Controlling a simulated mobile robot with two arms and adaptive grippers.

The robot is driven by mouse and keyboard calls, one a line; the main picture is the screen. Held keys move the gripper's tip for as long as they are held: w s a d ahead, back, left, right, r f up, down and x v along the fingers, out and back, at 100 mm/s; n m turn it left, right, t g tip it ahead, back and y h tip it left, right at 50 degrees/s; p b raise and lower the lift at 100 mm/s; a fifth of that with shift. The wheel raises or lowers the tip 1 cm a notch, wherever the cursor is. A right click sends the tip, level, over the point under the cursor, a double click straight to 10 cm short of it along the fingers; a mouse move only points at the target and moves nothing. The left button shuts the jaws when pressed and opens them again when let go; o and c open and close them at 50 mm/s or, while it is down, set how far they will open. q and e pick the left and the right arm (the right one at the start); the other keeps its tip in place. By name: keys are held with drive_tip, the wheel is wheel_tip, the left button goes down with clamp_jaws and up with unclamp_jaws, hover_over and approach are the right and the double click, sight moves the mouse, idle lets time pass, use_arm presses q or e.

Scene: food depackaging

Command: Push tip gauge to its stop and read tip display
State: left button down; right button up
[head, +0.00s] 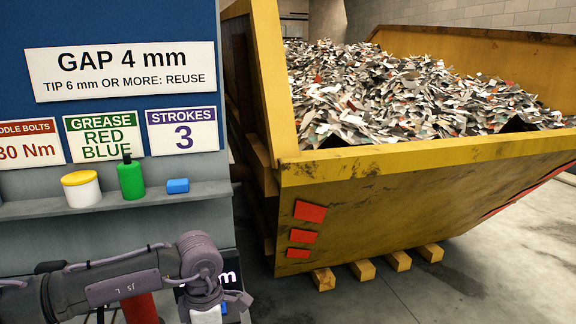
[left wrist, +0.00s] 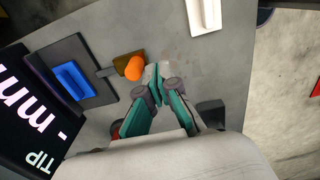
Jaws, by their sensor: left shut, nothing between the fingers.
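An orange knob (left wrist: 134,68) on a small brown block, apparently the tip gauge, sits on the grey panel in the left wrist view. A thin bar links it to a dark holder with a blue block (left wrist: 74,80). My left gripper (left wrist: 156,78) is shut and empty, its fingertips just beside the knob; I cannot tell whether they touch it. The black tip display (left wrist: 30,120) shows "TIP" and a dash before "mm", with no digits seen. In the head view my left arm mostly hides the display (head: 230,277). My right gripper is not in view.
A white piece (left wrist: 204,14) and a dark block (left wrist: 211,112) are on the panel. A shelf (head: 210,190) holds a white tub (head: 81,191), green bottle (head: 131,181) and blue block (head: 177,186). A yellow skip (head: 400,185) full of scraps stands right.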

use_arm(q)
drive_tip(key=shift+f+b, duration=2.4)
drive_tip(key=shift+f, duration=0.3)
drive_tip(key=shift+w+a+b, duration=0.25)
drive_tip(key=shift+w+b, duration=0.1)
drive_tip(key=shift+w, duration=0.45)
drive_tip(key=shift+s+r, duration=0.1)
drive_tip(key=shift+s+d, duration=0.25)
drive_tip(key=shift+s, duration=0.5)
drive_tip(key=shift+s+d, duration=0.2)
drive_tip(key=shift+s, duration=0.6)
drive_tip(key=shift+s+d, duration=0.25)
drive_tip(key=shift+s, duration=0.5)
wheel_tip(320, 180, up, 7)
drive_tip(key=p, duration=0.2)
drive_tip(key=shift+s, duration=0.1)
